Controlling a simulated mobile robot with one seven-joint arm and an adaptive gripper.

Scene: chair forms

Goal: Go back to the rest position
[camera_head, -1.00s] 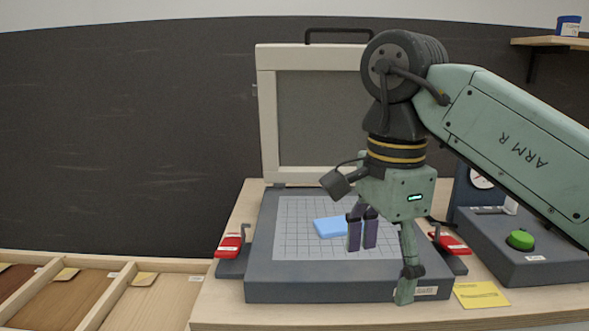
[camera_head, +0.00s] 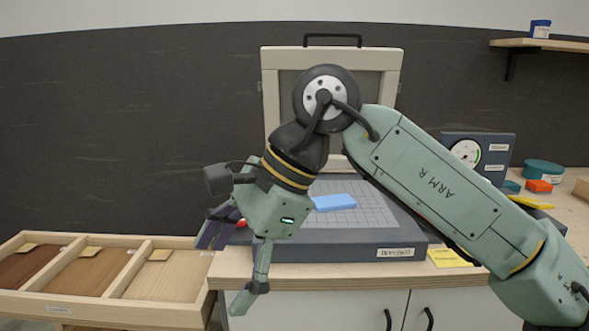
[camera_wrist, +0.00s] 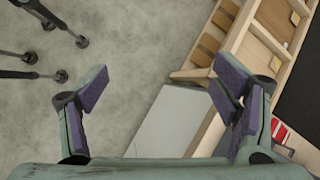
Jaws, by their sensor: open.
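My gripper (camera_head: 240,262) is open and empty in the head view. It hangs tilted in front of the workbench's left front corner, to the right of the divided drawer. In the wrist view my gripper (camera_wrist: 160,88) has its purple-padded fingers spread wide, with nothing between them but grey floor and the pale cabinet front (camera_wrist: 150,125). A light blue block (camera_head: 334,203) lies flat on the gridded bed of the dark press (camera_head: 345,253), apart from my gripper. The press's framed lid (camera_head: 390,68) stands upright behind it, and my arm covers part of it.
A wooden drawer (camera_head: 145,312) with three compartments is at the left. A gauge box (camera_head: 497,160), a teal container (camera_head: 543,172) and an orange block (camera_head: 539,186) stand at the right. A yellow note (camera_head: 447,259) lies on the bench front.

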